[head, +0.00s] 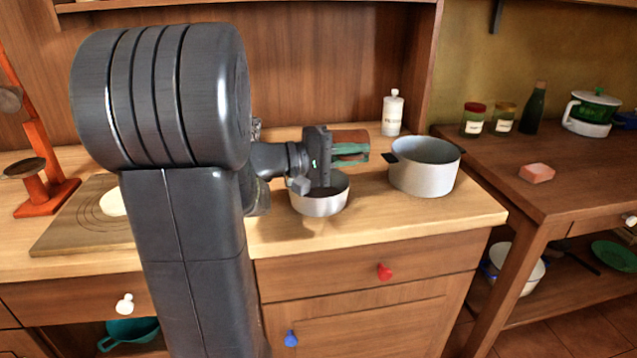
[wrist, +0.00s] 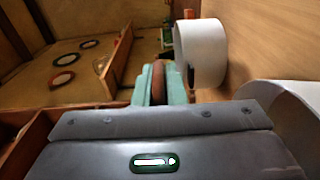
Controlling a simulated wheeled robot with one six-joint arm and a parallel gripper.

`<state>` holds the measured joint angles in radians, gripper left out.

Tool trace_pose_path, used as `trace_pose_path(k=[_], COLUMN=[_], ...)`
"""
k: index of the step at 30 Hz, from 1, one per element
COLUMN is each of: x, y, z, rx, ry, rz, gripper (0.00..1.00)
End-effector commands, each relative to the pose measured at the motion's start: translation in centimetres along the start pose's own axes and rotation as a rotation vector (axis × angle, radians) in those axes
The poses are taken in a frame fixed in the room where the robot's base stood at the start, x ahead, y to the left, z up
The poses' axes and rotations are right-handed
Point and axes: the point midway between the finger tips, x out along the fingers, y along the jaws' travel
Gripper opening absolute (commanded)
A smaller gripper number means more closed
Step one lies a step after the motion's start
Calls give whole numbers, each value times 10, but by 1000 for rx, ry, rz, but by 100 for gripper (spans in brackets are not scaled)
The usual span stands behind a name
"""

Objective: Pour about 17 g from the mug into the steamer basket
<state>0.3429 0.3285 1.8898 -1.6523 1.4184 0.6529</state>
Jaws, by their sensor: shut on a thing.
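My gripper (head: 350,149) has teal fingers, seen also in the wrist view (wrist: 159,85). It is shut on a reddish-brown mug (head: 350,137), partly hidden by the fingers; in the wrist view the mug (wrist: 158,78) shows as a sliver between them. The gripper is rolled sideways, one finger above the other. I cannot tell the mug's exact tilt or see its contents. A small round metal vessel (head: 319,206), perhaps the steamer basket, stands on the counter below my wrist. Its inside is mostly hidden. No falling stream is visible.
A grey pot (head: 425,178) with black handles stands right of the gripper. A white bottle (head: 392,115) is behind it. An orange scale (head: 45,195) and wooden board (head: 65,228) are at left. Jars, a dark bottle and a pink block (head: 536,173) are on the right counter.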

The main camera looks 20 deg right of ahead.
Motion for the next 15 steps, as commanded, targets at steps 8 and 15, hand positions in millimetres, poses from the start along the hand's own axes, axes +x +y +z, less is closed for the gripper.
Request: trace_pose_path(k=[8, 15], x=[0, -1], y=[0, 1], z=[0, 0], rx=[1, 1], ry=[0, 0], rz=[18, 31], gripper=[0, 0])
